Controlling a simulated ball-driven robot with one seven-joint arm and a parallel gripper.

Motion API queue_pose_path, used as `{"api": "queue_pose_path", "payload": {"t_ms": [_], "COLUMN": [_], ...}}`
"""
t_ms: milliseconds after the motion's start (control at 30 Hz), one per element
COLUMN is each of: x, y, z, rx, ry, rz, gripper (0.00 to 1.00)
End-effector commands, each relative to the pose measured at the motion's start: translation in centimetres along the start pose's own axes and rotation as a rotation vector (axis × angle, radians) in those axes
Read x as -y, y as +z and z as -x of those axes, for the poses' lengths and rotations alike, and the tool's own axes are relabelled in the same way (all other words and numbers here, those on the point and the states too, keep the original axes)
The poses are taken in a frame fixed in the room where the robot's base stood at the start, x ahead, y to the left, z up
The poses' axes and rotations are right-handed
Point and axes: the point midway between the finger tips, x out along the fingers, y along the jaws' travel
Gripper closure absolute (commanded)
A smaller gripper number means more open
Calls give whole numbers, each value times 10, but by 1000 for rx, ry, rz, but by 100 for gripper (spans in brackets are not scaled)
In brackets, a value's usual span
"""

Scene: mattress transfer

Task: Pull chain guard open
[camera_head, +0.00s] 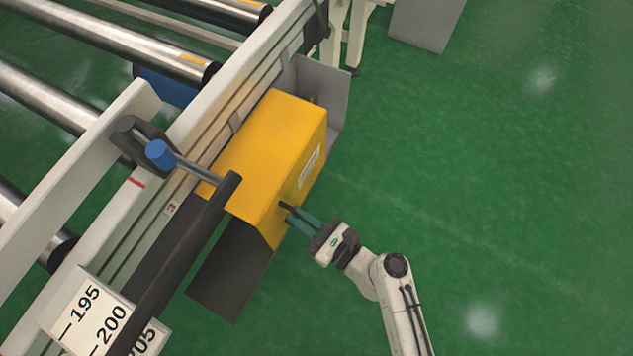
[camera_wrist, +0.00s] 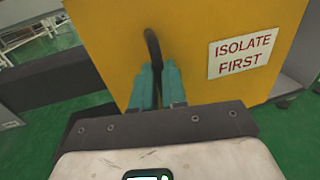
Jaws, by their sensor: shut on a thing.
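The chain guard is a yellow box-shaped cover (camera_head: 268,150) on the side of the conveyor frame. In the wrist view its yellow face (camera_wrist: 200,30) fills the upper middle and bears an "ISOLATE FIRST" label (camera_wrist: 243,53). A dark curved handle (camera_wrist: 152,50) stands on that face, left of the label. My gripper (camera_head: 290,213) is at the guard's lower right side. In the wrist view its green fingers (camera_wrist: 160,85) are shut on the lower part of the handle. The handle's lower end is hidden between the fingers.
The conveyor frame (camera_head: 205,125) with steel rollers (camera_head: 110,45) runs along the left. Green floor (camera_head: 500,170) on the right is clear.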

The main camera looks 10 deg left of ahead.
Motion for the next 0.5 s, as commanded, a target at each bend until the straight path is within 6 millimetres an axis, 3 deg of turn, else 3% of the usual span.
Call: {"api": "queue_pose_path", "payload": {"t_ms": [33, 200, 500], "x": [-19, -71, -138], "y": [2, 0, 0], "z": [5, 15, 28], "rx": [-3, -2, 1], "ry": [1, 0, -3], "rz": [-6, -5, -3], "gripper": [100, 100, 100]}}
